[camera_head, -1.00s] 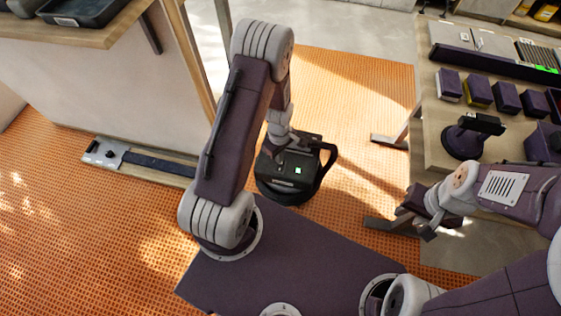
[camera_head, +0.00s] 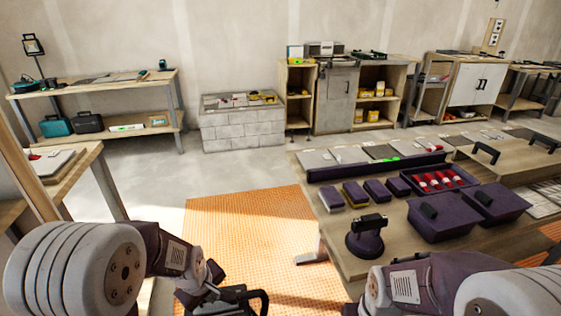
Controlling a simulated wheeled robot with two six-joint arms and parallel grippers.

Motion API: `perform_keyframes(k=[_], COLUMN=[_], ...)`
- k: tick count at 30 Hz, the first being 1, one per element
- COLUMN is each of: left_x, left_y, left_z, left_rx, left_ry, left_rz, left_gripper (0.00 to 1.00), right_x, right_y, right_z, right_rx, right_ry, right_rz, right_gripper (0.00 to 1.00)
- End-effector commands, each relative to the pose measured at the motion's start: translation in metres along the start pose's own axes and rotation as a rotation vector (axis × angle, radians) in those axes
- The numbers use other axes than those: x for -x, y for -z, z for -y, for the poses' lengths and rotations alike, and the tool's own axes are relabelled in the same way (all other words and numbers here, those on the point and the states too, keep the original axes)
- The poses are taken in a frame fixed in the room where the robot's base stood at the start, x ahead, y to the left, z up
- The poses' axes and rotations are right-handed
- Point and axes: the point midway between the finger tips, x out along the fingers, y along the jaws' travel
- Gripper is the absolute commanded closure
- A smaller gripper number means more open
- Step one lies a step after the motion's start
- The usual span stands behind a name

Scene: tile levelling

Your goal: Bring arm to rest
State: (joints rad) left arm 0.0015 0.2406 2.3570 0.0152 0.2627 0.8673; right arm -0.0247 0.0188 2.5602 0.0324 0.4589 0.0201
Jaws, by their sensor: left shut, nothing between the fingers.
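My left arm comes in at the lower left, its large grey joint close to the camera. My left gripper (camera_head: 208,281) is small and dark at the end of a purple link, low in the frame. It is shut with nothing between its fingers.
The workbench holds a dark suction-cup tool (camera_head: 366,240), purple blocks (camera_head: 354,194), a tray of red-capped items (camera_head: 438,181) and purple bins (camera_head: 443,217). An orange mat (camera_head: 250,225) covers open floor. A wooden table edge (camera_head: 85,165) stands at the left.

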Motion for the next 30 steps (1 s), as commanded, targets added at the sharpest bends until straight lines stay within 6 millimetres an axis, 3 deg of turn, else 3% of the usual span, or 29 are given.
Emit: perform_keyframes(k=[1, 4, 9, 11, 12, 20, 27, 30], left_x=[0.015, 0.035, 0.037, 0.038, 0.064, 0.154, 0.259, 0.282], left_y=[-0.009, -0.031, -0.065, -0.068, -0.062, -0.045, -0.026, -0.022], left_z=[0.004, 0.025, 0.066, 0.069, 0.062, 0.041, 0.017, 0.012], left_rx=[-0.094, -0.335, -0.715, -0.852, -0.863, -0.857, -0.855, -0.855], left_ry=[-0.007, 0.009, 0.073, 0.071, 0.068, 0.068, 0.068, 0.068], left_rz=[0.000, 0.028, 0.152, 0.176, 0.173, 0.172, 0.171, 0.171], left_gripper=[1.00, 1.00, 1.00, 1.00, 1.00, 1.00, 1.00, 1.00], right_x=[0.000, 0.000, 0.000, 0.000, 0.026, 0.121, 0.229, 0.253], right_y=[0.000, 0.000, 0.000, 0.000, 0.002, 0.013, 0.024, 0.026], right_z=[0.000, 0.000, 0.000, 0.000, 0.001, 0.002, 0.004, 0.005], right_rx=[0.000, 0.000, 0.000, 0.000, 0.000, 0.000, 0.000, 0.000], right_ry=[0.000, 0.000, 0.000, 0.000, 0.000, 0.000, 0.000, 0.000], right_rz=[0.000, 0.000, 0.000, 0.000, 0.002, 0.000, -0.001, -0.001], right_gripper=[0.64, 0.64, 0.64, 0.64, 0.64, 0.64, 0.64, 0.64])
